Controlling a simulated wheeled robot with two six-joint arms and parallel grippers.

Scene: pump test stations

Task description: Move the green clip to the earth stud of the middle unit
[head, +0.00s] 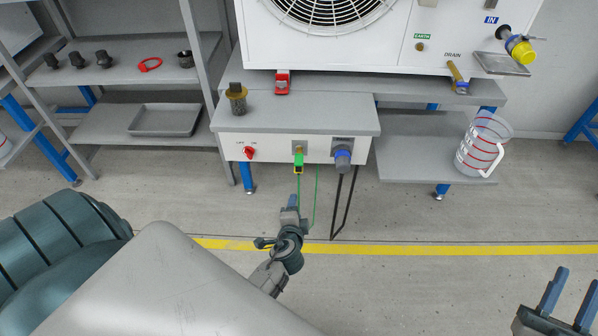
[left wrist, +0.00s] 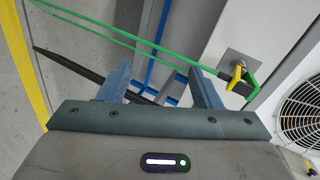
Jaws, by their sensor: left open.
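The green clip (head: 298,163) sits on a small metal plate on the front panel of the grey-topped box, with a green wire hanging from it. In the left wrist view the clip (left wrist: 240,84) shows green, yellow and black, just right of the fingers. My left gripper (head: 292,203) is below the clip, open and empty, apart from it. Its spread fingers (left wrist: 160,85) show in the left wrist view. The earth stud (head: 420,47) is a small brass knob under a green EARTH label on the white fan unit. My right gripper (head: 570,292) is open and empty at the lower right.
The box front (head: 225,147) also carries a red switch (head: 249,153) and a grey-blue plug (head: 342,158) with a black cable. A dark brass-coloured fitting (head: 236,98) stands on top. A red part (head: 282,82) sits behind. A jug (head: 483,145) stands on the right shelf.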

